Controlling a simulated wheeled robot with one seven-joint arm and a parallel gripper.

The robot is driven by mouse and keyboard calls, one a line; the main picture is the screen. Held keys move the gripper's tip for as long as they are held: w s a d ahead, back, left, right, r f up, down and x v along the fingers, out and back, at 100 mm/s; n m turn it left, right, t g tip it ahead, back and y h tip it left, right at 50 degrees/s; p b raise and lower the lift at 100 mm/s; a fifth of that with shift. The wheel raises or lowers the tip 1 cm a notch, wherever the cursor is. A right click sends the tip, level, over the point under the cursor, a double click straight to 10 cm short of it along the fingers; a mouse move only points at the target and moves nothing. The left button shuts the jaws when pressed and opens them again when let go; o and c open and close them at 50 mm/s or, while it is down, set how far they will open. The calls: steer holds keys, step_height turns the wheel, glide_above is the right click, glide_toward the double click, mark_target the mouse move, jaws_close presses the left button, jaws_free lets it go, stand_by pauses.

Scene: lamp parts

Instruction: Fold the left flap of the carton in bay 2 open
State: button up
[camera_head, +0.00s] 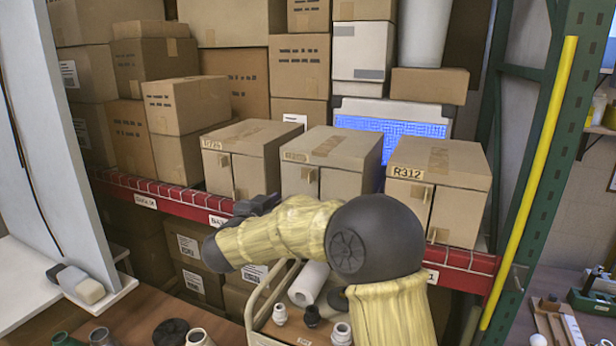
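Three brown cartons stand in a row on the red shelf. The left carton (244,140), the middle carton (333,149) and the right carton (440,165) each have two closed front flaps meeting at a vertical seam, with small tabs. The right one reads R312. The shelf-edge labels are too small to read surely, so I cannot tell which carton is in bay 2. The middle carton's left flap (297,180) shows above my arm; its lower front is hidden. My gripper (256,204), dark, is in front of the shelf between the left and middle cartons; its fingers are unclear.
The red shelf edge (470,259) runs below the cartons. A cart (262,312) with white and dark parts stands below my arm. A green rack post (535,150) with a yellow bar (545,130) bounds the right; a white panel (75,150) stands left. Stacked boxes fill the back.

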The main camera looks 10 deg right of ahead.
mark_target(309, 176)
steer(key=p+x, duration=0.6)
steer(key=x, duration=0.9)
steer(key=shift+w+d+p, duration=0.15)
steer(key=shift+w+p, duration=0.05)
steer(key=shift+p, duration=0.15)
steer(key=shift+w+d, duration=0.3)
steer(key=shift+w, duration=0.15)
jaws_close()
stand_by(0.3)
